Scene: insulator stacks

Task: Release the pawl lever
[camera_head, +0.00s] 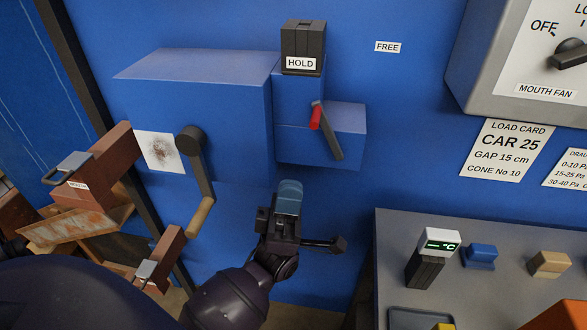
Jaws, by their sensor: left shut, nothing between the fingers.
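The pawl lever (328,131) is a short dark grey bar with a red piece (316,118) at its upper left. It sits on the front of a small blue housing, tilted with its lower end to the right. A HOLD label (300,63) is on the dark block above it, and a FREE label (387,47) is on the blue wall to the upper right. My left gripper (289,192) is shut and empty, below the blue housing and to the lower left of the lever. It appears apart from the lever. My right gripper is not in view.
A crank (196,160) with a wooden handle projects from the larger blue box (190,85) left of the lever. A grey bench (480,235) with a temperature readout (440,243) and small blocks is at lower right. A grey MOUTH FAN switch box (520,60) is at upper right.

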